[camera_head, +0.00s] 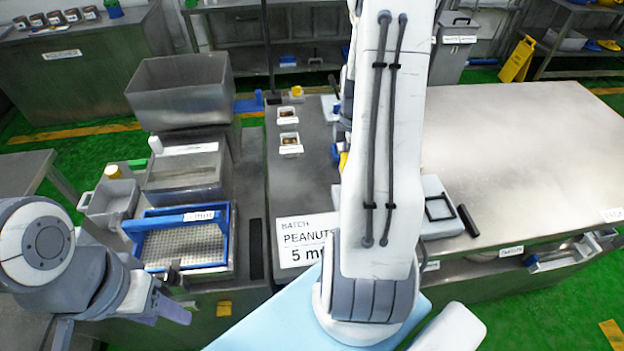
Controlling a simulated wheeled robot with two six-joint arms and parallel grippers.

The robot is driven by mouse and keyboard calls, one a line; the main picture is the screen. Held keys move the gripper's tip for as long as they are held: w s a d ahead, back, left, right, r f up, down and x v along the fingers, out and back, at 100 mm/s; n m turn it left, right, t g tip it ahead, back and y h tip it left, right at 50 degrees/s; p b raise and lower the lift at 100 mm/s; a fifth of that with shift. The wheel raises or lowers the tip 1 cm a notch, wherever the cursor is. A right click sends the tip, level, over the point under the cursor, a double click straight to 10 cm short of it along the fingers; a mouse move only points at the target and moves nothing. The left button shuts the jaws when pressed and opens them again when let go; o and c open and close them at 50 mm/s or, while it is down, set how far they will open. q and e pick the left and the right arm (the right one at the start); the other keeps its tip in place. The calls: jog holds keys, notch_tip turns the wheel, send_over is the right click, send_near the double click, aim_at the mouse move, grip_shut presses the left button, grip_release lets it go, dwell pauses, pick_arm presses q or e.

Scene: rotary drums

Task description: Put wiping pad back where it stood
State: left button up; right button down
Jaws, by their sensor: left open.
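I cannot pick out the wiping pad with certainty. Small blue and yellow parts show at the left edge of my right arm, mostly hidden by it. My left gripper (172,293) is at the lower left, open, with nothing visible between its fingers. It is just in front of a blue-framed mesh tray (184,262) on the left bench. My right arm rises through the middle of the view and covers part of the worktop; its gripper does not show.
A steel bin (180,88) and a grey tub (109,200) stand on the left. A batch sign (303,240) reads PEANUTS. Small white trays (289,143) stand behind it. The right steel table (530,150) is largely clear, with a black-framed grey device (440,207) at its left edge.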

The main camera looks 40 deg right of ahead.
jog(key=w+a+f, duration=0.1)
jog(key=w+f, duration=0.1)
jog(key=w+a+f+p, duration=0.1)
jog(key=w+a, duration=0.1)
jog(key=w, duration=0.1)
jog(key=w+a+f+p, duration=0.1)
jog(key=w+f, duration=0.1)
jog(key=w, duration=0.1)
jog(key=shift+w+a+f, duration=0.25)
jog(key=shift+f, duration=0.1)
jog(key=shift+w+f+p, duration=0.1)
jog(key=shift+f+p, duration=0.1)
jog(key=shift+p, duration=0.15)
notch_tip(320, 180, down, 3)
jog(key=shift+f+p, duration=0.1)
jog(key=shift+p, duration=0.55)
jog(key=shift+f, duration=0.3)
jog(key=shift+f, duration=0.15)
jog(key=shift+c, duration=1.7)
grip_release()
